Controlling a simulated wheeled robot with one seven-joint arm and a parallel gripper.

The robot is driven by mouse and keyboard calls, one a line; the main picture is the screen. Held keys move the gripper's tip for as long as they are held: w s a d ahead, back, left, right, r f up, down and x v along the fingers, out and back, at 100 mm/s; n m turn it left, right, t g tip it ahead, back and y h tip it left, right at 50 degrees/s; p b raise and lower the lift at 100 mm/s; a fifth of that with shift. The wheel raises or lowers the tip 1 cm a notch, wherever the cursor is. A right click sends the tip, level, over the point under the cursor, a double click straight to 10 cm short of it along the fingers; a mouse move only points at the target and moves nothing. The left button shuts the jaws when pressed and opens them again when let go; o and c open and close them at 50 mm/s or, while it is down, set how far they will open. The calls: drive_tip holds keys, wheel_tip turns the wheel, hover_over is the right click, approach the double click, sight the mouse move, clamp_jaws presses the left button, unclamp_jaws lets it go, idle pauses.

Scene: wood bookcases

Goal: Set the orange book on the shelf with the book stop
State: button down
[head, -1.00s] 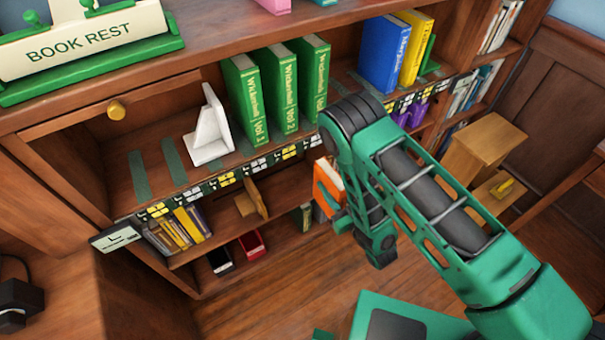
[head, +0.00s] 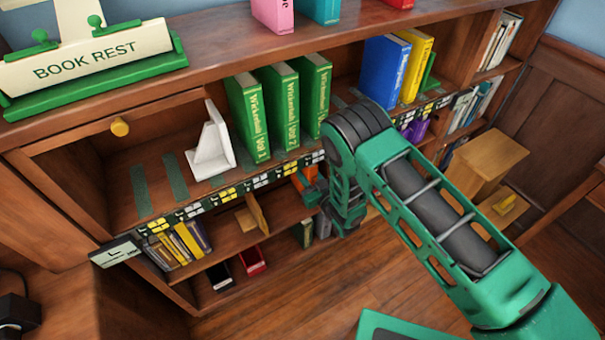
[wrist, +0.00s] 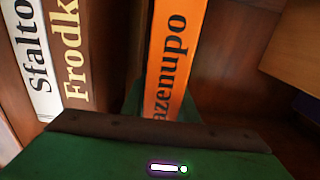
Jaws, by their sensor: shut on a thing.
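The orange book (wrist: 176,50) stands out in the wrist view with black lettering on its spine, its lower end at my gripper (wrist: 160,112). In the head view only a small orange part of the book (head: 307,178) shows. My gripper (head: 316,196) is shut on it, at the front of the bookcase, just below the labelled shelf edge. A white L-shaped bookend (head: 212,150) stands on the middle shelf, left of the green books. An upright wooden piece (head: 258,214) stands on the lower shelf, left of my gripper. I cannot tell which one is the book stop.
Several green books (head: 285,105) fill the middle shelf above my gripper. In the wrist view, a white book (wrist: 30,60) and a dark book (wrist: 66,50) stand left of the orange book. Yellowish books (head: 180,242) and a red box (head: 252,257) are lower left.

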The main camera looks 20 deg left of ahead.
drive_tip(key=shift+w+a+f, duration=0.15)
drive_tip(key=shift+a+f, duration=0.05)
drive_tip(key=shift+f, duration=0.65)
drive_tip(key=shift+w+a+f, duration=0.15)
drive_tip(key=shift+a+f, duration=0.05)
drive_tip(key=shift+f, duration=0.65)
drive_tip(key=c, duration=1.4)
unclamp_jaws()
drive_tip(key=shift+f, duration=0.1)
drive_tip(key=v, duration=1.2)
drive_tip(key=shift+s, duration=0.15)
